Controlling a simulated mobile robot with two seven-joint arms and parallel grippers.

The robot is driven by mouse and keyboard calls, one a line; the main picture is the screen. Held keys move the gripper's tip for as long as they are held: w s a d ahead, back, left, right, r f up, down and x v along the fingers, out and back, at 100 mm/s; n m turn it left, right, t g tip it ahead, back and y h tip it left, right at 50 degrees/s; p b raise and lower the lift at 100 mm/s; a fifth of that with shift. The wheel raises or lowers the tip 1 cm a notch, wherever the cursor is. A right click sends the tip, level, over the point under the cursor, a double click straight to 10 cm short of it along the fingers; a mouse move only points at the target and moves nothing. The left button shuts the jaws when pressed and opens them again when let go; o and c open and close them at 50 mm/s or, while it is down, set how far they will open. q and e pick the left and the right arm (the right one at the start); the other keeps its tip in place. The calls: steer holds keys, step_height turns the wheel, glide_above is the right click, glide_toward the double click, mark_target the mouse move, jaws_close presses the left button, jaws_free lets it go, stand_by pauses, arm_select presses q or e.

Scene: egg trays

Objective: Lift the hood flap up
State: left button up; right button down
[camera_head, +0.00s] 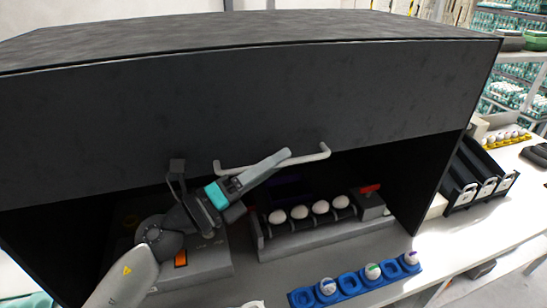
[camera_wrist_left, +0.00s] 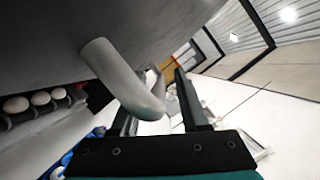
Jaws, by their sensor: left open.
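The hood flap (camera_head: 240,105) is the dark front panel of the black hood, with the lower part of the hood's front open beneath it. A pale handle (camera_head: 312,157) runs along its lower edge. My left gripper (camera_head: 264,173) is at the handle's middle, fingers pointing up and right, partly covering the bar. In the left wrist view the handle (camera_wrist_left: 125,80) is close, its bend at the open fingers; I cannot tell whether they touch it. My right gripper is not in view.
Inside the hood, white eggs (camera_head: 320,207) sit on a grey roller device (camera_head: 285,242). A blue egg tray (camera_head: 350,285) with a few eggs lies on the table in front. Black bins (camera_head: 478,180) and a yellow egg tray (camera_head: 505,140) stand to the right.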

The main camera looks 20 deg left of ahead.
arm_select(q)
steer(key=shift+w, duration=0.1)
steer(key=shift+c, duration=0.3)
jaws_close()
stand_by(1.1)
